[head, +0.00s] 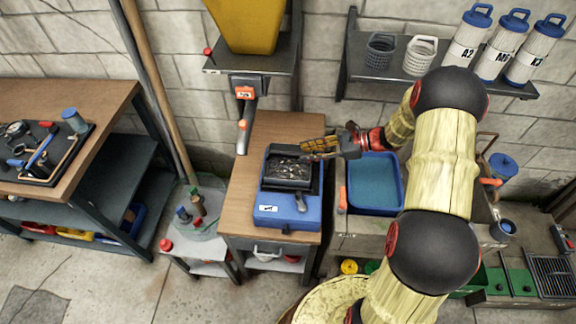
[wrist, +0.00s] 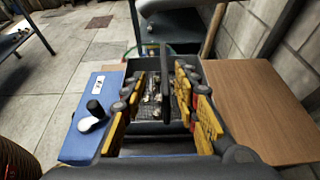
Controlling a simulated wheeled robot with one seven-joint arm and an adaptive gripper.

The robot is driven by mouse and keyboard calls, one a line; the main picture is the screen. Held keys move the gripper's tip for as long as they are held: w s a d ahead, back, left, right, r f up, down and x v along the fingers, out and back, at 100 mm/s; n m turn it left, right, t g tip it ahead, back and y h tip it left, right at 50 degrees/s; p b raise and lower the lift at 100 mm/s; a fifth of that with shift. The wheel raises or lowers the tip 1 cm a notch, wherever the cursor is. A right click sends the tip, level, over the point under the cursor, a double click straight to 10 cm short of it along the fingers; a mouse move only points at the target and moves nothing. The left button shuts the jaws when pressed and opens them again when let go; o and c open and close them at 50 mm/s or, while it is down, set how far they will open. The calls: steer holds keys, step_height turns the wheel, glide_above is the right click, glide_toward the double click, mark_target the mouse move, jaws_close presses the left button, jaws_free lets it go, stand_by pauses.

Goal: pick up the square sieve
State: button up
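The square sieve (head: 287,183) is a dark square frame with grey, gravel-like bits in it. It sits in the top of a blue machine (head: 285,214) on a small wooden table. In the wrist view its mesh floor (wrist: 152,114) shows between my fingers. My gripper (head: 318,148), with yellow finger pads, hangs over the sieve's right side in the head view. In the wrist view my gripper (wrist: 160,108) is open, its fingers apart. A dark upright bar (wrist: 164,70) stands between them, nearer the right finger. I cannot tell whether either finger touches the sieve.
The wooden table top (head: 237,190) is bare beside the machine. A yellow hopper (head: 248,25) on a wall shelf is above and behind. A blue water basin (head: 375,185) stands to the right. A round grey stand (head: 195,228) is at left. A wooden pole (head: 160,90) leans behind it.

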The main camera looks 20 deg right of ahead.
mark_target(290, 153)
steer(key=x, duration=0.2)
steer(key=b+x, duration=0.1)
steer(key=x, duration=0.2)
steer(key=b+x, duration=0.1)
steer(key=x, duration=0.1)
steer(key=shift+w+a+f, duration=0.1)
steer(key=shift+w+f, duration=0.05)
steer(key=shift+w, duration=0.25)
steer(key=c, duration=0.8)
stand_by(0.3)
